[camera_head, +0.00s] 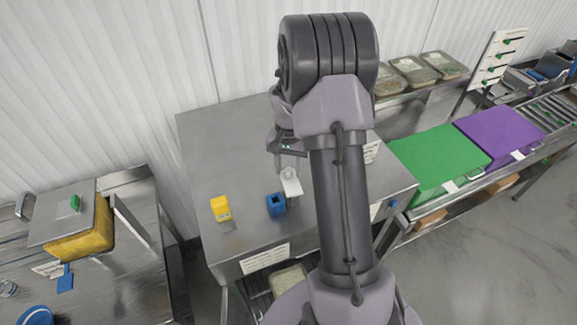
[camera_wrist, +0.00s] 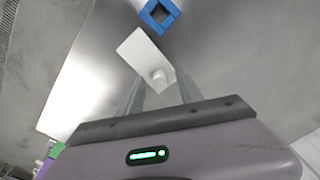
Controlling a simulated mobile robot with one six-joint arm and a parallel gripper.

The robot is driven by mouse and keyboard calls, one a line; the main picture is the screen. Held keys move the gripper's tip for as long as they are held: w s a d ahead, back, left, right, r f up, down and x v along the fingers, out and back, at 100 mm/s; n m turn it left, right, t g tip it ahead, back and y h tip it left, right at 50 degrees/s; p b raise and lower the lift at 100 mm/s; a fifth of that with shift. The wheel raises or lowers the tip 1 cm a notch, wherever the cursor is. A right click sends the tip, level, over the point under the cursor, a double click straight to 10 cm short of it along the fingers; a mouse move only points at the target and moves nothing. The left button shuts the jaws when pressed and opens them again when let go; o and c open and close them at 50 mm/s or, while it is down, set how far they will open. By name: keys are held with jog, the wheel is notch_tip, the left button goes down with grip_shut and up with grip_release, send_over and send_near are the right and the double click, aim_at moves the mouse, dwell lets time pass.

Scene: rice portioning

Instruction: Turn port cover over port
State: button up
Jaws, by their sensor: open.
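The port cover is a white flat plate (camera_head: 292,185) with a round knob, on the steel table near its middle. In the wrist view the white plate (camera_wrist: 141,54) lies tilted, with its knob at the end nearer my gripper. I take the blue square block with an opening (camera_head: 276,207) to be the port. It also shows at the top of the wrist view (camera_wrist: 146,16), just beyond the plate's far corner and not covered by it. My gripper (camera_wrist: 161,88) is open, with its fingers either side of the knob; contact cannot be told.
A small yellow box (camera_head: 221,209) stands left of the blue block on the steel table (camera_head: 220,150). Green (camera_head: 437,158) and purple (camera_head: 500,132) surfaces lie to the right. A lidded yellow bin (camera_head: 85,242) stands on the left table. The table's back left is clear.

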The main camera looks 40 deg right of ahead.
grip_shut()
dwell(1.4)
